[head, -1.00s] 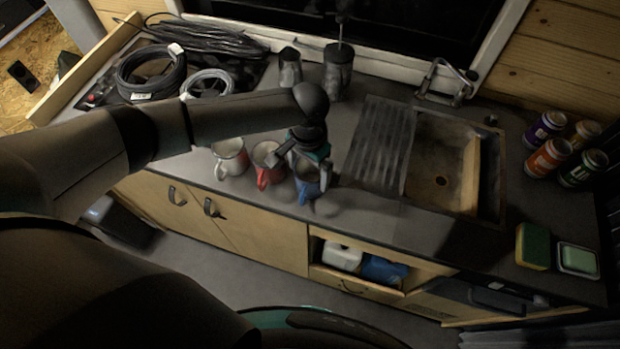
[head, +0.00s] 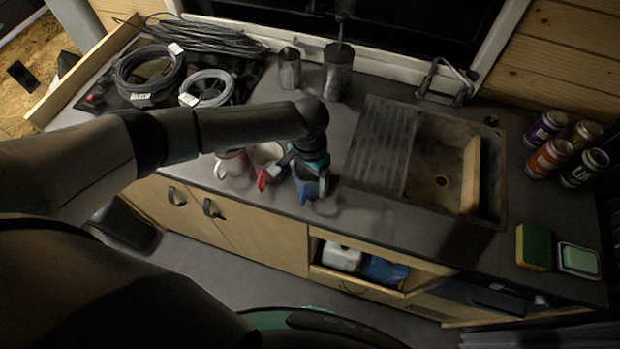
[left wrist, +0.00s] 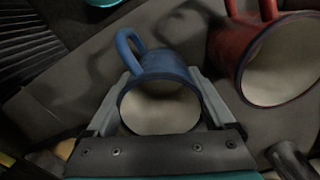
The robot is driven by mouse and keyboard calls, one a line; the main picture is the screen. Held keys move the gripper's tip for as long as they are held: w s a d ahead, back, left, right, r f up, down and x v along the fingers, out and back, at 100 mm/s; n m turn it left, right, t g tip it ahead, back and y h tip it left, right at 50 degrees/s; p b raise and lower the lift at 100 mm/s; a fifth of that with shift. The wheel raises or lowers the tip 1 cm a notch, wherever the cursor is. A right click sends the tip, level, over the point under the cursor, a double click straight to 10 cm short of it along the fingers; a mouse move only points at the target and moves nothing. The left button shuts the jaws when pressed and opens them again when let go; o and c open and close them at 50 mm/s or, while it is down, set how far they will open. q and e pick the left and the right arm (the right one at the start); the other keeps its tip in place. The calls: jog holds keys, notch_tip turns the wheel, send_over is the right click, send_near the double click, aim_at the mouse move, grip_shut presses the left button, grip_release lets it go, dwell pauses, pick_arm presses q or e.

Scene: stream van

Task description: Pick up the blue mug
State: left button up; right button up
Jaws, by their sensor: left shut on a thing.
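The blue mug (head: 308,190) stands near the counter's front edge, to the right of the red mug. My left gripper (head: 308,172) is over it from above, and hides most of its top in the head view. In the left wrist view the blue mug (left wrist: 160,100) lies between the two fingers of my left gripper (left wrist: 160,98), which are shut on it from both sides. Its handle points up and left there, and its pale inside faces the camera. I cannot tell whether the mug touches the counter. My right gripper is not in view.
The sink (head: 440,150) and drainer are at right. Cables, cups and cans stand further off.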

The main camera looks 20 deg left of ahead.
pick_arm(q)
jog(key=c, duration=0.4)
jog(key=shift+r, duration=0.1)
